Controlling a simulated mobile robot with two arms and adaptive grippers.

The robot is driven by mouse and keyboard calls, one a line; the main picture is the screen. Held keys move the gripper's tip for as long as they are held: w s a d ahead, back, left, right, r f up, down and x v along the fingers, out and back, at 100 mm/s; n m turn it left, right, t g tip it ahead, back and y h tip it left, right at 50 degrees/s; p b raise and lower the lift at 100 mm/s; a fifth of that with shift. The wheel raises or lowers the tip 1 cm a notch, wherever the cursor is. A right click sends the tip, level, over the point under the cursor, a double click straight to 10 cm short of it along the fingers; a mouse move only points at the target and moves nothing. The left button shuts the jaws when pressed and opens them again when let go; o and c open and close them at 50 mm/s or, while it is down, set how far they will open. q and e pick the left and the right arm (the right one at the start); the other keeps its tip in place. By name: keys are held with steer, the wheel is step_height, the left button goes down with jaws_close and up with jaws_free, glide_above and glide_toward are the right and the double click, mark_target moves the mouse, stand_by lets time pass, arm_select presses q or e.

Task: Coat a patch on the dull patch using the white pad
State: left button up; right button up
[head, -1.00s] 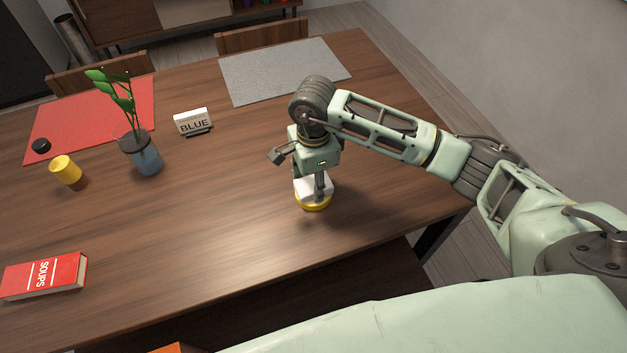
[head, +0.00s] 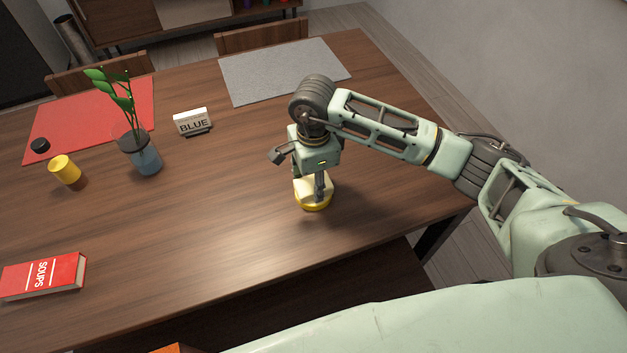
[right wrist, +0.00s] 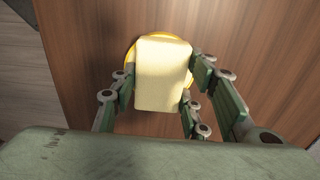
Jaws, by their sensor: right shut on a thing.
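My right gripper (head: 317,188) points down over the near right part of the wooden table and is shut on the pad (head: 304,188). The pad looks pale cream-yellow and blocky; it also shows between the fingers in the right wrist view (right wrist: 162,72). Directly under it is a round yellow dish (head: 313,207), whose rim shows around the pad in the right wrist view (right wrist: 131,53). The pad seems to be in or just above the dish; its underside is hidden. I cannot clearly pick out a dull patch on the table. My left gripper is out of view.
A red book (head: 42,276) lies at the near left. Red (head: 92,113) and grey mats (head: 285,72) lie at the far side. The middle table is clear.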

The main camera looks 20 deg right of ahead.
mark_target(313, 183)
stand_by(0.3)
steer(key=shift+r+p, duration=1.85)
steer(key=shift+r, duration=1.6)
